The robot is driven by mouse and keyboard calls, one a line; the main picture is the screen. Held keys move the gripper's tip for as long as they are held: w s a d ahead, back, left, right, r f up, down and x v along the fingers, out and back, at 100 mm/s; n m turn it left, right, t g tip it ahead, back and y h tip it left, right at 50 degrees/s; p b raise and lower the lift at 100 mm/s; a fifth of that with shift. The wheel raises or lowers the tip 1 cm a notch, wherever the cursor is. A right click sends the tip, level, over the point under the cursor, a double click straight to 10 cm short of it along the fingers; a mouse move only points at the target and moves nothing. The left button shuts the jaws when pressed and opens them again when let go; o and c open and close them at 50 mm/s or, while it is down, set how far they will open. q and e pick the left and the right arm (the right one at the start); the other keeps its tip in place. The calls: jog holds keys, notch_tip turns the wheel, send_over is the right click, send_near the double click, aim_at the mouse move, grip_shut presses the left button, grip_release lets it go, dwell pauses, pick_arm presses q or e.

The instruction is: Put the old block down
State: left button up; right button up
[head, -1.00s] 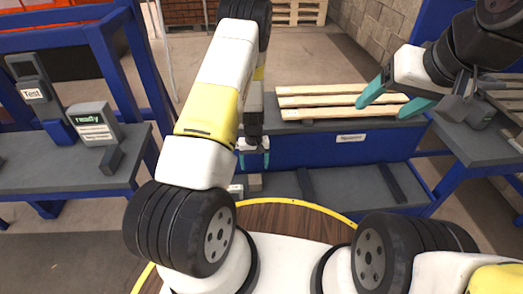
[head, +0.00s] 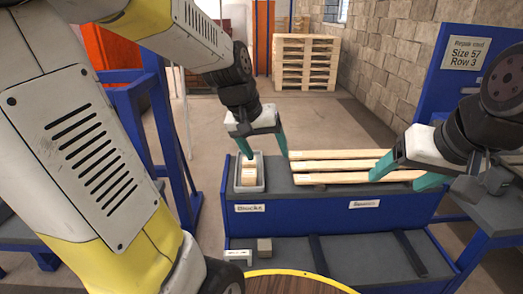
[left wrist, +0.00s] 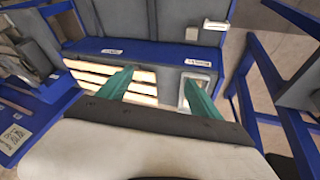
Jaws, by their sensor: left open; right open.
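A small grey-brown block (head: 265,247) rests on the lower shelf, beside a small white labelled item; both also show in the left wrist view, the block (left wrist: 192,34) near the top. A grey tray (head: 239,187) labelled for blocks stands on the upper bench and holds pale wooden blocks (head: 249,173). My left gripper (head: 266,153) is open and empty above the tray's right side; its fingers also show in the left wrist view (left wrist: 158,92). My right gripper (head: 406,175) is open at the right end of the slats; I cannot tell whether it touches them.
Several pale wooden slats (head: 335,166) lie on the bench right of the tray. Dark bars (head: 324,262) cross the lower shelf. A blue post (head: 170,135) stands to the left, and a sign panel (head: 470,62) at the right. Stacked pallets (head: 305,62) stand far behind.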

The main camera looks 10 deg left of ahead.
pick_arm(q)
jog(key=s+r+m+t, duration=0.1)
jog(key=s+r, duration=0.4)
jog(key=s, duration=0.6)
jog(key=shift+s+a+t, duration=0.3)
jog(key=shift+s+t, duration=0.05)
jog(key=shift+t, duration=0.05)
